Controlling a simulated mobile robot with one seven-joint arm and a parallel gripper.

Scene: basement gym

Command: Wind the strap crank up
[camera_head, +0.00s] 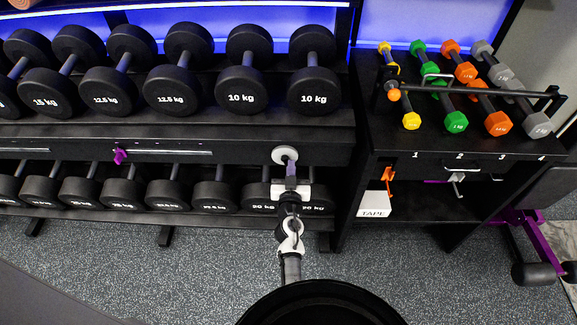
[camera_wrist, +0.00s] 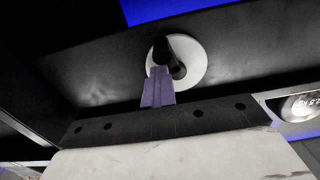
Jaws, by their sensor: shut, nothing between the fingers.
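A white round disc (camera_head: 285,152) is mounted on the front of the black rack, below the 10 kg dumbbells; it looks like the strap crank's hub. In the wrist view the disc (camera_wrist: 192,62) carries a dark crank part (camera_wrist: 172,52) that stands out from its face. My gripper (camera_head: 290,166) is at the disc, just below its middle. Its greyish-purple fingers also show in the wrist view (camera_wrist: 159,72), closed together with nothing visible between them. The fingertips overlap the dark part's lower left; I cannot tell whether they touch it. No strap can be made out.
Dumbbells fill the rack (camera_head: 200,140) above and below the disc. A purple knob (camera_head: 120,156) sticks out at left. At right, a black cabinet (camera_head: 350,190) holds small coloured dumbbells, an orange part (camera_head: 388,178) and a white TAPE box (camera_head: 374,205). Floor (camera_head: 180,270) is clear in front.

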